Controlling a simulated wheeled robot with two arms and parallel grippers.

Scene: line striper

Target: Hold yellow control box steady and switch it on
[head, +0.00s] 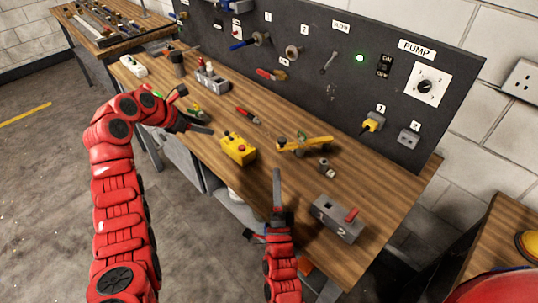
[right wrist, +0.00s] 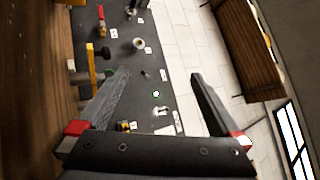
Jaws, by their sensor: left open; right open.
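The yellow control box (head: 238,150) sits on the wooden workbench near its front edge, with a red button and small dark parts on top. My left gripper (head: 200,112) is open just behind and to the left of the box, with one dark finger pointing towards it; no contact is visible. My right gripper (head: 262,203) is open in front and to the right of the box, apart from it, one finger pointing towards the back of the bench. In the right wrist view its open fingers (right wrist: 160,78) have nothing between them, and I cannot make out the box there.
A yellow lever tool (head: 304,145) lies right of the box. A red-handled tool (head: 248,115) lies behind. The dark panel (head: 330,95) carries a lit green lamp (head: 360,58) and the PUMP dial (head: 427,86).

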